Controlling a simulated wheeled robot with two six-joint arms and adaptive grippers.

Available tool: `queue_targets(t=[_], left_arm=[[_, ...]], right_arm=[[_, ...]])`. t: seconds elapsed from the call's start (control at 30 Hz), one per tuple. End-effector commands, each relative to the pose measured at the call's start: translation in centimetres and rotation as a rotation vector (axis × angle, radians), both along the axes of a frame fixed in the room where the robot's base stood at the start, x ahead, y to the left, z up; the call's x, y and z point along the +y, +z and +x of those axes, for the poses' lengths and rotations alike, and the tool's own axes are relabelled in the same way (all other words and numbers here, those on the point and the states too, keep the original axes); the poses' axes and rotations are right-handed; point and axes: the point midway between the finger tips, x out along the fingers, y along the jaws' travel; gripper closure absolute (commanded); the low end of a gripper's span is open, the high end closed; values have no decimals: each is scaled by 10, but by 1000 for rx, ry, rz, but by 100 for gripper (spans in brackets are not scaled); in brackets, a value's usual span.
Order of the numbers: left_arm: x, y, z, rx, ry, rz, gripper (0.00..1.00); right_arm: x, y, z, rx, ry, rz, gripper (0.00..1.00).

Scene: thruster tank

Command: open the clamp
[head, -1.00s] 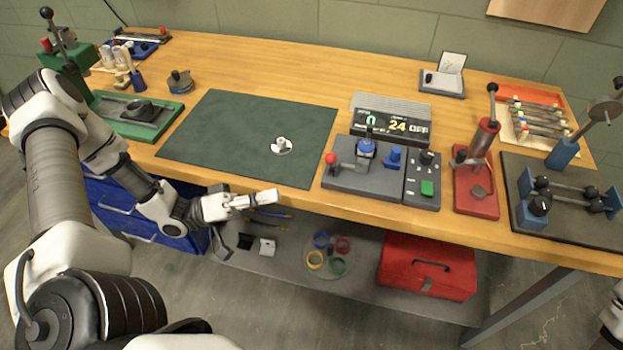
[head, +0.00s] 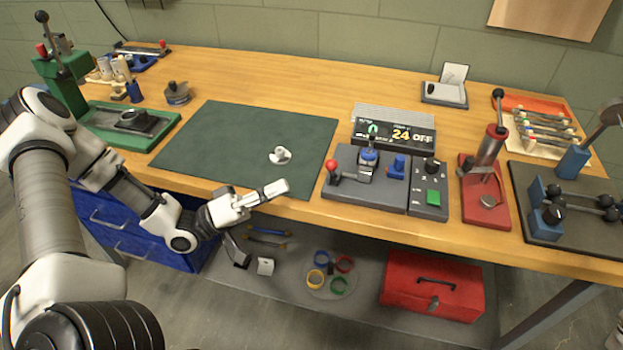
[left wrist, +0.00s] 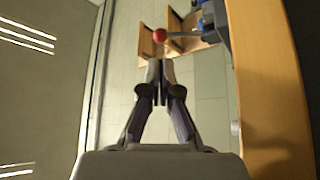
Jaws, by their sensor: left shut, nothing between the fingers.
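The clamp (head: 346,176) sits on a grey fixture plate (head: 380,196) near the front edge of the bench. Its lever ends in a red ball knob (head: 331,165), on the left side of the plate. The red knob also shows in the left wrist view (left wrist: 159,35), beyond my fingertips, with its bar running to the right. My left gripper (head: 283,187) is shut and empty, left of the knob and apart from it, over the front edge of the green mat. Its closed fingers show in the left wrist view (left wrist: 160,75). My right gripper is not in view.
The green mat (head: 220,140) carries a small white part (head: 279,155). A control box with a green button (head: 433,197) adjoins the plate on the right, with a display reading 24 OFF (head: 395,133) behind it. A red press (head: 487,190) stands further right.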

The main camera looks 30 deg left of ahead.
Motion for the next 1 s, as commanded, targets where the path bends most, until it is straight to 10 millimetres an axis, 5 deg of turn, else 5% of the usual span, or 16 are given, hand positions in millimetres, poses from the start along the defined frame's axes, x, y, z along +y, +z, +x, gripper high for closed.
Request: queue_targets(t=[0.4, 1.0], left_arm=[[-48, 26, 46, 0, -3, 3, 100], [-50, 32, 50, 21, 1, -5, 100]], right_arm=[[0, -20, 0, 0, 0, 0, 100], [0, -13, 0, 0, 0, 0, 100]])
